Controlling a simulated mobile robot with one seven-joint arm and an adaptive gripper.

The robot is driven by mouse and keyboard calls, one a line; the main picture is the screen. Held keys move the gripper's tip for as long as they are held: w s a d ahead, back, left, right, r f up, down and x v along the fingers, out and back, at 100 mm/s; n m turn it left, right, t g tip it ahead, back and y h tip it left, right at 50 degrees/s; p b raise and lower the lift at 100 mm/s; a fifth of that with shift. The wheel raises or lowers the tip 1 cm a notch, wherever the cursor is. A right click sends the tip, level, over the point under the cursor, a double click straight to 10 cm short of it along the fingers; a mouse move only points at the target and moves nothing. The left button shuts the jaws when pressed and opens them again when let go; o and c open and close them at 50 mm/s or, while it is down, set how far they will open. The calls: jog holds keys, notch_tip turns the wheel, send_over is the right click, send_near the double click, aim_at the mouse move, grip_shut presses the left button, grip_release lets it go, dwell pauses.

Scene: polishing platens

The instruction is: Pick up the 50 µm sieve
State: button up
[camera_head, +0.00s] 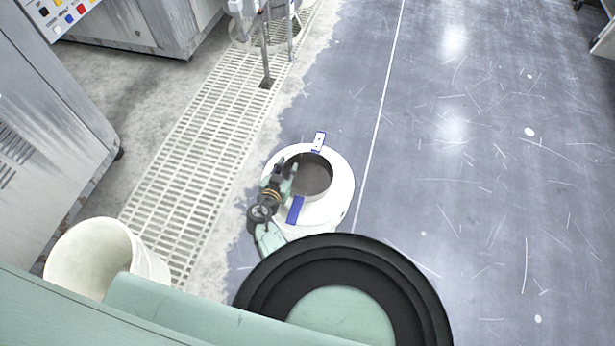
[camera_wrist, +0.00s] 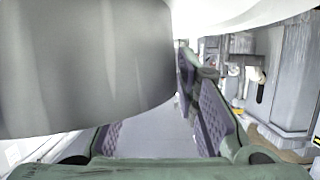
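The sieve (camera_head: 312,176) is a round pan with a pale rim and dark inside. It sits on top of a white bucket (camera_head: 340,207); I cannot read a size marking on it. A blue tab (camera_head: 295,210) sticks out on its near side and another (camera_head: 319,141) on its far side. My gripper (camera_head: 284,179) is at the left side of the sieve, close to its rim. In the wrist view a large grey curved wall (camera_wrist: 85,65), likely the sieve, fills the upper left and hides part of the left finger. The fingers (camera_wrist: 165,125) stand apart; contact cannot be told.
An empty cream bucket (camera_head: 95,255) stands at the lower left. A floor grating (camera_head: 200,140) runs along the left, beside grey machine cabinets (camera_head: 50,110). The grey floor (camera_head: 470,170) to the right is open, with scattered pale scratches.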

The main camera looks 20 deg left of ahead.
grip_shut()
dwell(0.7)
